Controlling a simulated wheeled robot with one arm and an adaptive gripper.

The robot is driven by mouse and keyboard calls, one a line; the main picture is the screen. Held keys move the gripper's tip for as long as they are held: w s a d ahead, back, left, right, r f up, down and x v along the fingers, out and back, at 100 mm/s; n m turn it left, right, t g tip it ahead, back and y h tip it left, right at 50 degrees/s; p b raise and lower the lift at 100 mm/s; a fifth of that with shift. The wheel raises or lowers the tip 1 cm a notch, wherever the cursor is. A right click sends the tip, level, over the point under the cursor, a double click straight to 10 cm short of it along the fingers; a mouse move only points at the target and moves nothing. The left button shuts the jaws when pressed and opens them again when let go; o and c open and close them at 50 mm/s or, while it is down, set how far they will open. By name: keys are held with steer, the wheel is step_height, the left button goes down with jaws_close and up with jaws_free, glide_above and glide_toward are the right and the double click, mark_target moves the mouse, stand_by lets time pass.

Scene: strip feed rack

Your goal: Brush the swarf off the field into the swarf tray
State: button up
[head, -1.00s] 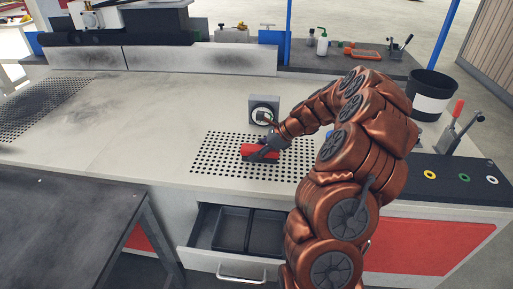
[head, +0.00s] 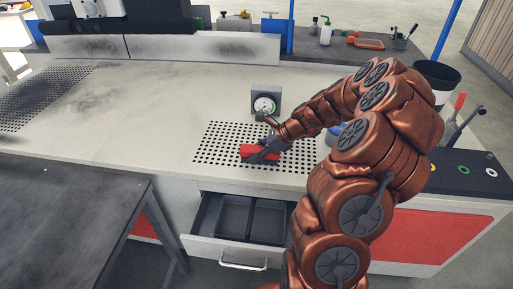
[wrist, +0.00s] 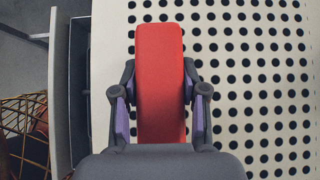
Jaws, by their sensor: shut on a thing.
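My gripper (head: 263,152) is shut on a red block-shaped brush (wrist: 160,85), which also shows in the head view (head: 252,151). The brush lies between both fingers in the wrist view; its bristles are hidden. It is over the front part of the field, a perforated patch (head: 225,140) of the pale bench top. I cannot tell whether it touches the surface. No swarf can be made out on the holes. Below the front edge, an open drawer holds dark compartments (head: 235,215), possibly the swarf tray; it is empty as far as I see.
A dial gauge block (head: 266,100) stands just behind the field. My arm covers the bench to the right. A dark table (head: 70,215) is at front left. Another perforated patch (head: 35,100) is at far left. The bench between the patches is clear but smudged.

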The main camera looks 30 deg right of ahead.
steer(key=shift+s+a+f+p, duration=0.1)
steer(key=shift+s+a+p, duration=0.3)
steer(key=shift+s+a, duration=1.75)
steer(key=shift+s, duration=0.35)
steer(key=shift+r+p, duration=0.25)
steer(key=shift+p, duration=0.05)
steer(key=r+p, duration=0.2)
steer(key=r, duration=0.1)
steer(key=w+r+p, duration=0.1)
steer(key=p, duration=0.1)
steer(key=shift+d+r, duration=0.2)
steer(key=shift+d, duration=0.15)
steer(key=w+a+r+m+t+h+p, duration=0.3)
steer(key=w+a+r+m+h+p, duration=0.2)
steer(key=w+a+r+m, duration=0.4)
steer(key=w+a+r+h, duration=0.1)
steer(key=w+a+r, duration=0.3)
steer(key=a, duration=0.1)
steer(key=shift+w+a+m+h+p, duration=0.2)
steer(key=shift+w+m+h+p, duration=0.1)
steer(key=shift+w+m+h, duration=0.1)
